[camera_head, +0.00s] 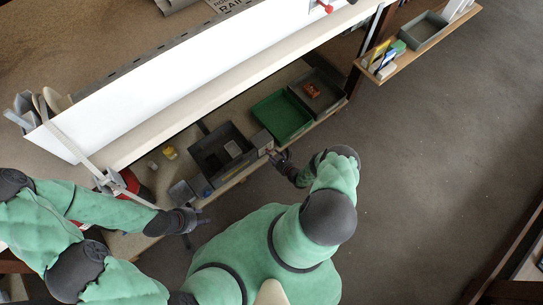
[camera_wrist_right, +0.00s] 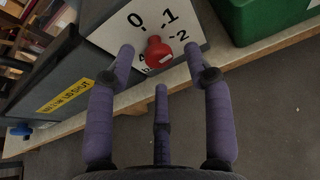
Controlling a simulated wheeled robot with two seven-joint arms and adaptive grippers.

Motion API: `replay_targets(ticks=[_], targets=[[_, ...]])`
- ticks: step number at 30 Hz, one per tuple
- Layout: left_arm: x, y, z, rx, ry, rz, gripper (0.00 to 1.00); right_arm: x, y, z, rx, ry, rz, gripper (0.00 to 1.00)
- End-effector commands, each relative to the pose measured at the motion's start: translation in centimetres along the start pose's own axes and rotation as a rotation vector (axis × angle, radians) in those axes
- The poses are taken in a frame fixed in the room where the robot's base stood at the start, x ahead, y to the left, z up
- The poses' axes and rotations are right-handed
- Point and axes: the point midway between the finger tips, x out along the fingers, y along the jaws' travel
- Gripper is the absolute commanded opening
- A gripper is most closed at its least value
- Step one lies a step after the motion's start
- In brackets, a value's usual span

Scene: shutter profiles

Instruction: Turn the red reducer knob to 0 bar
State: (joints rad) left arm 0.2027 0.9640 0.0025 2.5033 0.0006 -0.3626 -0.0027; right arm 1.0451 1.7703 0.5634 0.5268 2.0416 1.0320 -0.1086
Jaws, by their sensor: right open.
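The red reducer knob (camera_wrist_right: 158,53) sits on a white dial plate (camera_wrist_right: 105,32) marked 0, 1, 2 and further figures partly hidden by the knob. I cannot tell clearly which mark the knob points to. My right gripper (camera_wrist_right: 160,64) is open, with its purple fingers spread on both sides of the knob and a third finger below it; contact is not clear. In the head view my right gripper (camera_head: 281,157) is at the bench's front edge beside the grey box. My left gripper (camera_head: 197,218) is off the bench's front edge at the left; its fingers are too small to judge.
A dark grey bin (camera_head: 199,159) and a green tray (camera_head: 268,130) stand on the bench near the knob. A grey tray (camera_head: 301,91) with orange parts is further right. A yellow label (camera_wrist_right: 66,97) is beside the dial plate. The floor at right is clear.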

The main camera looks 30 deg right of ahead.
Motion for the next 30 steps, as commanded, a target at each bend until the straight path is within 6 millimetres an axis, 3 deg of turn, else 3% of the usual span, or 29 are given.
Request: replay_targets(ticks=[5,14,20,30], targets=[[0.54,-0.19,-0.03,0.000,0.000,0.000,0.40,1.24,0.02,-0.01,0.000,-0.001,0.000,0.52],[0.51,-0.18,-0.03,0.000,0.000,0.000,0.40,1.36,-0.01,0.07,0.001,-0.001,-0.001,0.52],[0.52,-0.19,-0.04,0.000,0.000,0.000,0.40,1.35,-0.01,0.04,0.001,0.000,-0.001,0.00],[0.51,-0.18,-0.03,0.000,0.000,0.000,0.40,1.31,0.05,-0.05,-0.024,0.002,-0.012,0.00]])
